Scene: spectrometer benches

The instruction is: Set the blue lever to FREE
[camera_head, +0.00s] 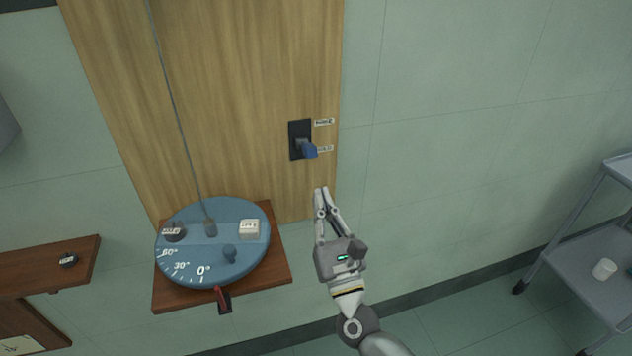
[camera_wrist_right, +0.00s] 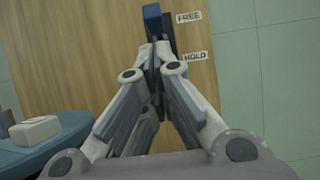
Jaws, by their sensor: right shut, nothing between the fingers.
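The blue lever (camera_head: 310,151) sticks out from a black plate (camera_head: 300,128) on the wooden panel. In the head view its tip appears beside the lower label (camera_head: 325,149). In the right wrist view the lever (camera_wrist_right: 152,20) appears near the FREE label (camera_wrist_right: 189,16), above the HOLD label (camera_wrist_right: 195,56). The angles differ, so I cannot tell its exact setting. My right gripper (camera_head: 321,190) is shut and empty, below the lever in the head view. Its fingertips (camera_wrist_right: 156,50) appear just under the lever in the wrist view; contact is unclear. My left gripper is out of view.
A blue round dial table (camera_head: 208,262) with blocks and knobs on it stands on a wooden shelf (camera_head: 282,272) left of my right gripper. A thin rod (camera_head: 175,105) slants down to it. A grey cart (camera_head: 590,255) stands at the right. The wall between is clear.

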